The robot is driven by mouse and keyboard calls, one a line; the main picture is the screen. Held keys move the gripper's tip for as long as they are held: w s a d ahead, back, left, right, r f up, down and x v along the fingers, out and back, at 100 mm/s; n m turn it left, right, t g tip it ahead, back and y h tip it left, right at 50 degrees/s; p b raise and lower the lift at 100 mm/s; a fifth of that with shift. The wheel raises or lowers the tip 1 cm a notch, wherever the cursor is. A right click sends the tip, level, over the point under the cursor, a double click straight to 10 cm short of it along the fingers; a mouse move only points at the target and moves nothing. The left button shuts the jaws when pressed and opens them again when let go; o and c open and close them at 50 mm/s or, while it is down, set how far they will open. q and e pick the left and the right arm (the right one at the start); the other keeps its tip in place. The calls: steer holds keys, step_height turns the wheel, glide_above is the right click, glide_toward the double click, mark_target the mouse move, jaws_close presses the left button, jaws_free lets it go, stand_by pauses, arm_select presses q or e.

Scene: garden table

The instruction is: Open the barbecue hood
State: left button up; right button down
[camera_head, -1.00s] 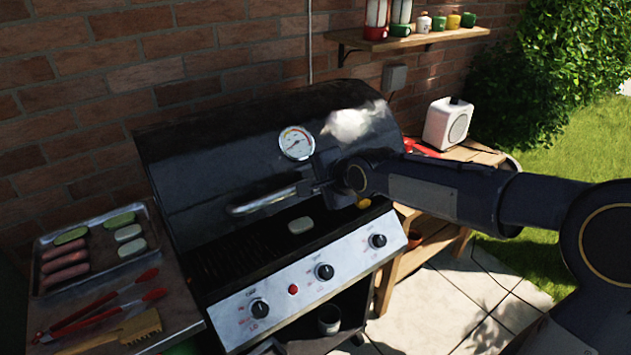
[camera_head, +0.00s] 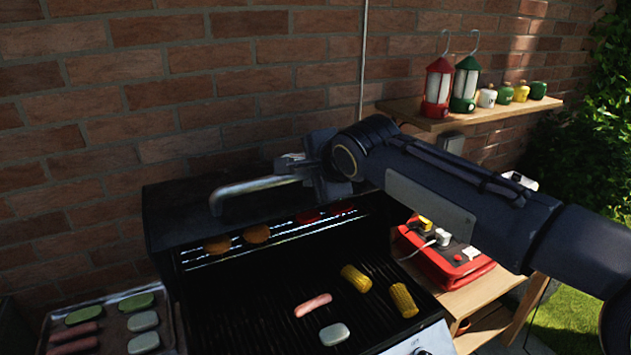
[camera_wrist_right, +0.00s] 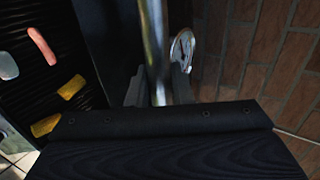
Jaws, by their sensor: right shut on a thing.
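The black barbecue hood (camera_head: 170,208) is raised in the head view, and the cooking grate (camera_head: 265,300) below it is exposed. Its silver bar handle (camera_head: 250,187) now sits high, near the brick wall. My right gripper (camera_head: 297,170) is shut on the right end of this handle. In the right wrist view the handle (camera_wrist_right: 154,50) runs between the fingers (camera_wrist_right: 160,92), with the round thermometer (camera_wrist_right: 182,50) beside it. My left gripper is not in view.
Corn pieces (camera_head: 403,299), a sausage (camera_head: 313,305) and a pale piece (camera_head: 334,334) lie on the grate. Patties (camera_head: 257,233) sit on the upper rack. A food tray (camera_head: 112,296) is at left, a red box (camera_head: 440,262) at right. The brick wall (camera_head: 200,60) stands close behind.

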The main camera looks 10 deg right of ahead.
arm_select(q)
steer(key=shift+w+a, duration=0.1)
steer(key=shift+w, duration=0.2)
arm_select(e)
steer(key=shift+w+a+r, duration=0.1)
steer(key=shift+w+a, duration=0.05)
steer(key=shift+w, duration=0.2)
steer(key=c, duration=1.3)
jaws_free()
arm_select(q)
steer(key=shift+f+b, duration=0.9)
steer(key=shift+b, duration=0.05)
arm_select(e)
steer(key=shift+v, duration=3.9)
steer(key=shift+c, duration=0.4)
